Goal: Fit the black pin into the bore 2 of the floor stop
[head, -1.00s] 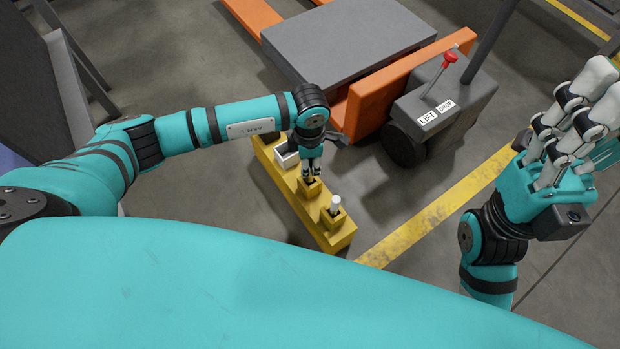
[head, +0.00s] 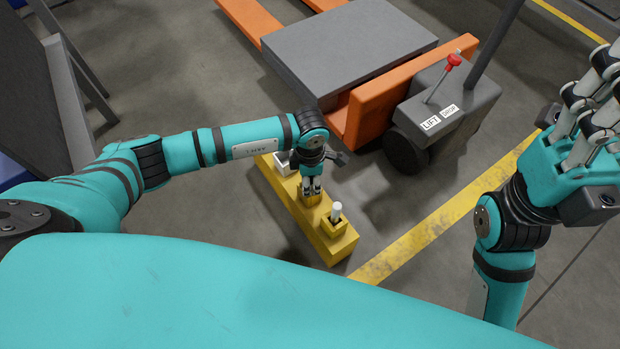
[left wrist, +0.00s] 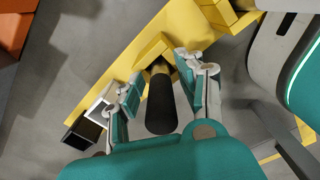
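The floor stop (head: 338,247) is a long yellow bar on the floor with raised square sockets; it also shows in the left wrist view (left wrist: 128,65). A white pin (head: 337,210) stands upright in the socket at its near end. My left gripper (head: 312,190) is over the middle socket, pointing down. In the left wrist view the black pin (left wrist: 160,108) stands between its fingers (left wrist: 159,68), which look spread with slim gaps beside it. The pin's far end meets the yellow socket; its depth in the bore is hidden. My right gripper (head: 585,125) is raised, empty and open.
A white-and-grey block (head: 283,163) sits at the bar's far end. Beyond stands an orange and grey lift truck (head: 350,45) with a red-knobbed lever (head: 453,62). A yellow floor line (head: 420,235) runs to the right. The floor in front of the bar is clear.

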